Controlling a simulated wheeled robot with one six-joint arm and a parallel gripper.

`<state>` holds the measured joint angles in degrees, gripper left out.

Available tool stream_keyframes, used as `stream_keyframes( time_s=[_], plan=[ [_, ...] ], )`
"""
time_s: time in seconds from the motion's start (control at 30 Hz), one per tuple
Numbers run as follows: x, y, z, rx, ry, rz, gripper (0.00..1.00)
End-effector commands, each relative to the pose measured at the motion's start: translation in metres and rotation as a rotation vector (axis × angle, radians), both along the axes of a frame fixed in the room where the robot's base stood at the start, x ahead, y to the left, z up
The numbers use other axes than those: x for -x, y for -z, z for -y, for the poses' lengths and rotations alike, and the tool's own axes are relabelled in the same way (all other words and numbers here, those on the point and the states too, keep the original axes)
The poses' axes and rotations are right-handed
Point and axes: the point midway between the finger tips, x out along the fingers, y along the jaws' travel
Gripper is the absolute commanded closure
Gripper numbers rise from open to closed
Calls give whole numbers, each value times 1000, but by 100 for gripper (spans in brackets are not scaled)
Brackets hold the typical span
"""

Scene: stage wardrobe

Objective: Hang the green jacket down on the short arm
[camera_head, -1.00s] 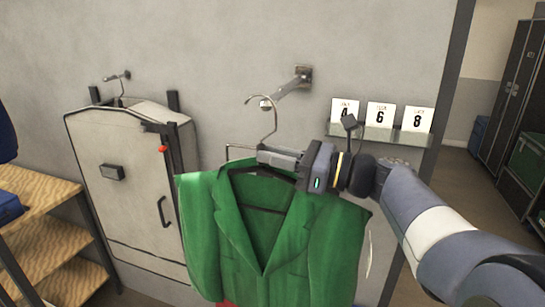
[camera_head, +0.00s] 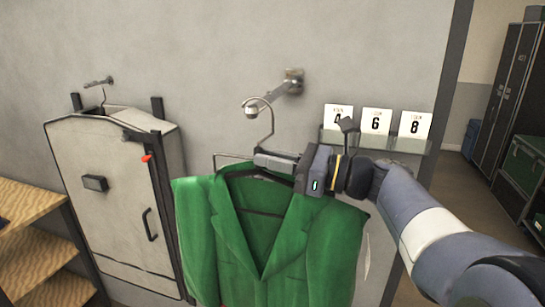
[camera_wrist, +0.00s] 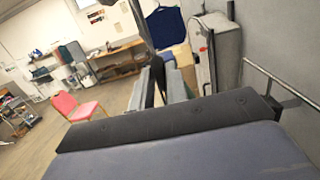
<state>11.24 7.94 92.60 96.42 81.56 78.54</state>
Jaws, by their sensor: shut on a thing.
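The green jacket (camera_head: 265,240) hangs upright on a dark hanger in the head view. My gripper (camera_head: 270,161) is shut on the hanger just below its metal hook (camera_head: 268,120). A short metal arm (camera_head: 275,94) with a round end juts from the wall. The top of the hook overlaps the arm's round end in the picture. I cannot tell whether the hook is over the arm, touching it or in front of it. In the wrist view, the gripper's fingers (camera_wrist: 165,85) show, but the hook does not.
A wall rail (camera_head: 232,156) runs behind the jacket. Number cards (camera_head: 376,121) stand on a small shelf (camera_head: 375,141) at right. Wooden shelves (camera_head: 30,215) are at lower left.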

Motion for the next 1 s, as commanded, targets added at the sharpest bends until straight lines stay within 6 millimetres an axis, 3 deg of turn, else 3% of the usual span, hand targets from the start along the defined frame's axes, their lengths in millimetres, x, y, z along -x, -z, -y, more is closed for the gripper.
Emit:
stream_keyframes(
  time_s=[0.13,0.17,0.47,0.77,1.0],
  plan=[
    [0,0,0,-1,0,-1,100],
    [0,0,0,-1,0,-1,84],
    [0,0,0,0,0,-1,60],
    [0,2,2,0,1,-2,60],
    [10,6,30,0,6,-3,60]
  ],
)
